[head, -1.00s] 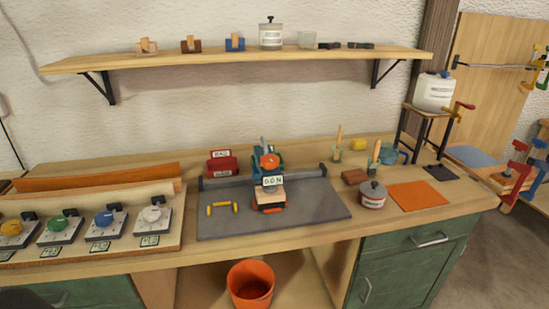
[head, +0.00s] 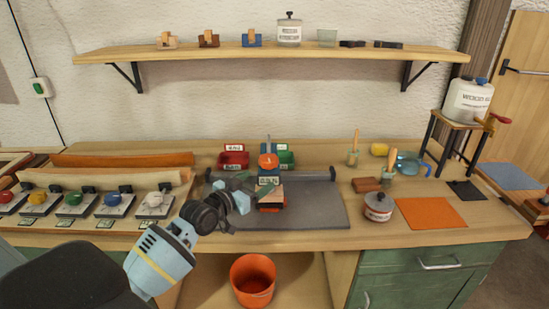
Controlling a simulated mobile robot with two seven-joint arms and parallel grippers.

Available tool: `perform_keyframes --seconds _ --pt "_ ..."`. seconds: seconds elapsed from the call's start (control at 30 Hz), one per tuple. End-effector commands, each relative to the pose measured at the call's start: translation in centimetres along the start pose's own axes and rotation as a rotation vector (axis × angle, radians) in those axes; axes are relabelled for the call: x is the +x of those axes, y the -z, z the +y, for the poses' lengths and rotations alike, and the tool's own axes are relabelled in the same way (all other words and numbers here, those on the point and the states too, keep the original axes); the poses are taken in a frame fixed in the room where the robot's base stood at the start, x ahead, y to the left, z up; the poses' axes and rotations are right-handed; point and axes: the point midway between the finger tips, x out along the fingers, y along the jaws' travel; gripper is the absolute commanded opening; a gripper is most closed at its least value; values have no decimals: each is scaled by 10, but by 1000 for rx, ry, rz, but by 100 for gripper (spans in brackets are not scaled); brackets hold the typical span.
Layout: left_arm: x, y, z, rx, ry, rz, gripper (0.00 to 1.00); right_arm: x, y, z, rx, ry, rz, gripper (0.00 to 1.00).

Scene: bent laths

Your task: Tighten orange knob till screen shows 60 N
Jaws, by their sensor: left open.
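The orange knob (head: 268,161) sits on top of the small clamp device in the middle of the bench, on the grey mat. Its small screen (head: 268,181) is just below the knob; the digits are too small to read surely. A light wood block (head: 270,193) shows under the screen. My left gripper (head: 258,188) reaches in from the lower left, close to the left side of the device and below the knob. It is open, and I see nothing held in it. Part of the device's left side is hidden behind it. My right gripper is not in view.
The grey mat (head: 315,205) has bare room right of the device. Red (head: 233,161) and green (head: 286,160) bins stand behind. Several coloured knobs on plates, such as the white one (head: 154,200), line the left.

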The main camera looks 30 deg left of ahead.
Motion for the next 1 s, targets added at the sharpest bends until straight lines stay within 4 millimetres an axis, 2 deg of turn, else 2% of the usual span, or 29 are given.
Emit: perform_keyframes --seconds 0.03,0.1,0.2,0.47,0.8,1.0 --pt "4 14 -9 -2 10 32 72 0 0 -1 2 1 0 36" --pt "7 25 -17 -7 19 60 72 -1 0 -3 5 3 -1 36" --pt "8 32 -21 -10 23 77 72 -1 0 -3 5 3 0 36" --pt "16 32 -21 -12 24 77 72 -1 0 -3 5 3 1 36" --pt "60 35 -22 -11 24 76 72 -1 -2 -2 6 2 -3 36" --pt "79 35 -22 -11 23 73 72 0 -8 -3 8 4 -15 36"
